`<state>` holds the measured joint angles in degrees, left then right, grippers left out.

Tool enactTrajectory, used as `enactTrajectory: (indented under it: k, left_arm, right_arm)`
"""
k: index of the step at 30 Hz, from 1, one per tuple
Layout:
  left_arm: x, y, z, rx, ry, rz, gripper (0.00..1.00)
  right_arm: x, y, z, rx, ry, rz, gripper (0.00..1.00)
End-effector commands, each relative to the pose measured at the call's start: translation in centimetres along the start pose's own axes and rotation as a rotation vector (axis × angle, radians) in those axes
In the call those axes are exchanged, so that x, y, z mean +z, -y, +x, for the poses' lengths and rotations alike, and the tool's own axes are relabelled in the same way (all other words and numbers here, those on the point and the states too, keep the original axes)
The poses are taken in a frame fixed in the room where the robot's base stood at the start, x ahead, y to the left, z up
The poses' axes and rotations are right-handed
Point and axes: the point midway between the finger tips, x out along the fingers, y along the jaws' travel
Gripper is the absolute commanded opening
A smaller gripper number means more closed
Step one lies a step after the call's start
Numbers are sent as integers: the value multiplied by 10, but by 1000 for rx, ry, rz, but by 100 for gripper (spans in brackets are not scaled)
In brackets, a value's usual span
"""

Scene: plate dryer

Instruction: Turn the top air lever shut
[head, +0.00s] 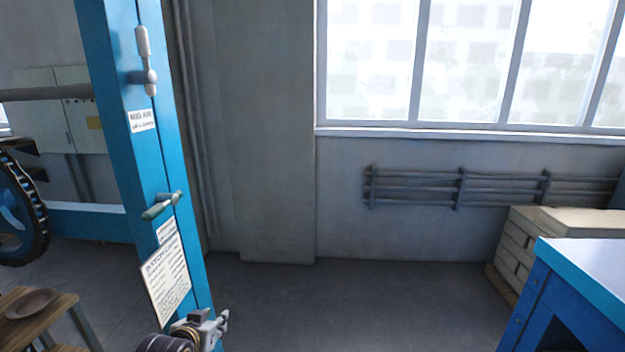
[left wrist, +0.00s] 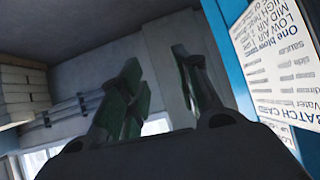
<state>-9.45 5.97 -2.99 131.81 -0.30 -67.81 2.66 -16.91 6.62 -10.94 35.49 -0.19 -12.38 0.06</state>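The top air lever (head: 145,62) is on the blue post (head: 118,100) at the left of the head view. Its pale grey handle stands upright above its pivot. A second lever (head: 160,206) with a greenish handle is lower on the post, lying nearly level and tilted down to the left. My left gripper (head: 221,322) is at the bottom of the head view, beside the post's foot and well below both levers. In the left wrist view its two dark green fingers (left wrist: 157,68) are spread apart with nothing between them. My right gripper is not in view.
A batch card (head: 167,278) hangs on the post below the lower lever, and shows close by in the left wrist view (left wrist: 275,60). A small label (head: 142,120) is under the top lever. A blue-framed table (head: 590,275) is at right. The floor between is clear.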

Motion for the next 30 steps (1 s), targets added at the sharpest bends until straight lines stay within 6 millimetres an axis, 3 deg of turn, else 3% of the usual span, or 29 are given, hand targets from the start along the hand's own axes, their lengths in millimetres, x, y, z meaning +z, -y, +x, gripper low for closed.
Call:
enactTrajectory:
  k: [3,15,21,30]
  left_arm:
    - [41,-8,-8,13,100,13,33]
    - [160,-30,-55,59,411,58,33]
    - [193,-37,-75,76,507,71,33]
    - [223,-42,-97,93,601,85,33]
  right_arm:
    - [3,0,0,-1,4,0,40]
    - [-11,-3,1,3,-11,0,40]
    - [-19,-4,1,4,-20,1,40]
    - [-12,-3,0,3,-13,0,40]
